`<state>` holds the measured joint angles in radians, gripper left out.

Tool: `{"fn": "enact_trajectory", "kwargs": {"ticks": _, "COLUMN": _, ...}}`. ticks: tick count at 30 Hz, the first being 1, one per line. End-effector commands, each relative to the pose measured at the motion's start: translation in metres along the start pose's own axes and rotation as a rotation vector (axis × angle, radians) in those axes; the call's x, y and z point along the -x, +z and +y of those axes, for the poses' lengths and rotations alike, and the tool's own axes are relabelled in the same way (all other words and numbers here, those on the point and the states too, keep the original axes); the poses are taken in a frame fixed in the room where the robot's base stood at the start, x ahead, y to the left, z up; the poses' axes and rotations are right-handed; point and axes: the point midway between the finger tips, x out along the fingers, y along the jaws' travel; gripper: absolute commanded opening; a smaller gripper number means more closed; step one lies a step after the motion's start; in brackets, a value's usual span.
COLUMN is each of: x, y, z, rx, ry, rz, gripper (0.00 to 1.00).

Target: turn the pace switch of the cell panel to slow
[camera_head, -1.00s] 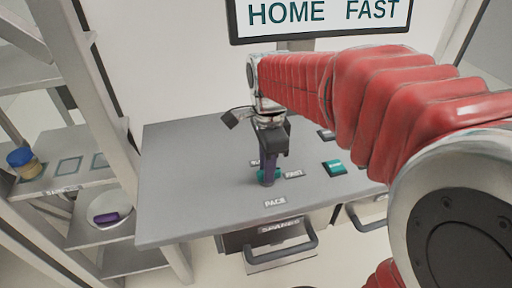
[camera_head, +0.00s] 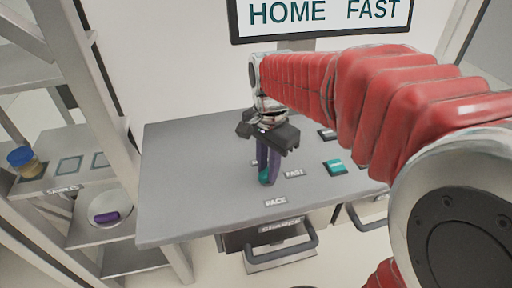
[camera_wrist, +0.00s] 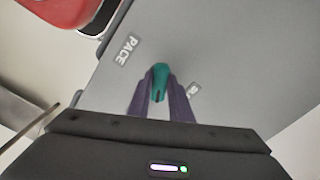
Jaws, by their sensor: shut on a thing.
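The pace switch is a teal knob (camera_head: 264,180) on the grey panel top, behind the PACE label (camera_head: 275,202). A FAST label (camera_head: 294,174) lies to its right. Another label, left of the knob, is mostly hidden by my fingers. My gripper (camera_head: 267,176) points down with its purple fingers shut on the knob. In the wrist view the knob (camera_wrist: 160,78) sits between both fingertips, and the PACE label (camera_wrist: 127,48) shows beside it. The screen (camera_head: 320,12) above reads HOME and FAST.
A teal button (camera_head: 334,167) on a dark base sits right of the switch. A drawer with a handle (camera_head: 283,252) is below the panel. At left, shelves hold a blue-lidded jar (camera_head: 24,160) and a round dish with a purple piece (camera_head: 106,217).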

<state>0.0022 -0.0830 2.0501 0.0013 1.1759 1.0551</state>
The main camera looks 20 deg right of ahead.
Motion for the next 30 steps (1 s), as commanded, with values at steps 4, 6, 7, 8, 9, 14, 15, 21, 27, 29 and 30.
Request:
{"fn": "enact_trajectory", "kwargs": {"ticks": 4, "x": 0.0007, "y": -0.0033, "z": 0.0003, "rx": 0.138, "ry": 0.000, "rz": 0.008, "gripper": 0.00}}
{"fn": "enact_trajectory", "kwargs": {"ticks": 6, "x": 0.0007, "y": -0.0034, "z": 0.0002, "rx": 0.204, "ry": 0.000, "rz": 0.009, "gripper": 0.00}}
{"fn": "enact_trajectory", "kwargs": {"ticks": 7, "x": 0.0007, "y": -0.0034, "z": 0.0002, "rx": 0.233, "ry": 0.000, "rz": 0.009, "gripper": 0.00}}
{"fn": "enact_trajectory", "kwargs": {"ticks": 8, "x": 0.0008, "y": -0.0034, "z": 0.0002, "rx": 0.261, "ry": 0.000, "rz": 0.009, "gripper": 0.00}}
{"fn": "enact_trajectory", "kwargs": {"ticks": 9, "x": 0.0008, "y": -0.0034, "z": 0.0001, "rx": 0.299, "ry": 0.000, "rz": 0.009, "gripper": 0.00}}
{"fn": "enact_trajectory", "kwargs": {"ticks": 14, "x": 0.0009, "y": -0.0036, "z": 0.0000, "rx": 0.451, "ry": 0.000, "rz": 0.009, "gripper": 0.00}}
{"fn": "enact_trajectory", "kwargs": {"ticks": 15, "x": 0.0009, "y": -0.0036, "z": -0.0001, "rx": 0.489, "ry": 0.001, "rz": 0.009, "gripper": 0.00}}
{"fn": "enact_trajectory", "kwargs": {"ticks": 21, "x": 0.0010, "y": -0.0037, "z": -0.0003, "rx": 0.678, "ry": 0.001, "rz": 0.010, "gripper": 0.00}}
{"fn": "enact_trajectory", "kwargs": {"ticks": 27, "x": 0.0012, "y": -0.0037, "z": -0.0006, "rx": 0.852, "ry": 0.001, "rz": 0.011, "gripper": 0.00}}
{"fn": "enact_trajectory", "kwargs": {"ticks": 29, "x": 0.0012, "y": -0.0037, "z": -0.0007, "rx": 0.897, "ry": 0.001, "rz": 0.011, "gripper": 0.00}}
{"fn": "enact_trajectory", "kwargs": {"ticks": 30, "x": 0.0012, "y": -0.0037, "z": -0.0007, "rx": 0.924, "ry": 0.001, "rz": 0.011, "gripper": 0.00}}
